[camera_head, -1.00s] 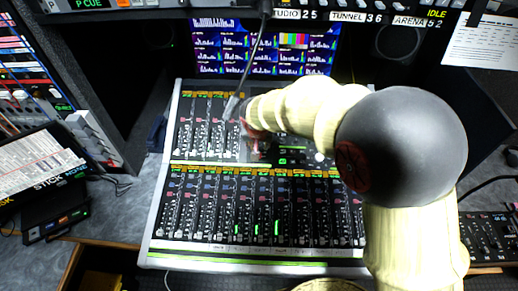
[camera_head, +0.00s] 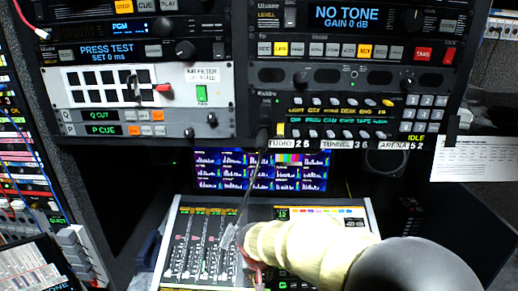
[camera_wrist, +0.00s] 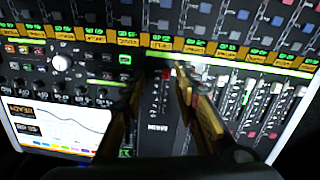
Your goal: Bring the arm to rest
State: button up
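My gripper (camera_wrist: 160,78) shows in the wrist view with its two fingers apart and nothing seen between them. It points down at the mixing console, over its rows of faders and buttons; whether the tips touch the panel I cannot tell. In the head view my gripper (camera_head: 247,258) is small and partly hidden by my cream-coloured arm, which reaches in from the lower right over the console (camera_head: 172,240). The lower part of the console is out of the head view.
A paper sheet (camera_head: 474,158) hangs at right. A side rack (camera_head: 75,245) stands at left.

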jog(key=s+d+r, duration=0.6)
jog(key=s, duration=0.2)
jog(key=s+d+r+t, duration=0.1)
jog(key=s+d+r, duration=0.5)
jog(key=s, duration=0.3)
jog(key=s+d+r+m+t, duration=0.1)
jog(key=s+d+r, duration=0.5)
jog(key=s, duration=0.3)
jog(key=shift+d+r+y, duration=0.3)
jog(key=shift+d+r, duration=0.05)
jog(key=shift+r, duration=0.5)
jog(key=shift+s, duration=0.1)
dwell(1.5)
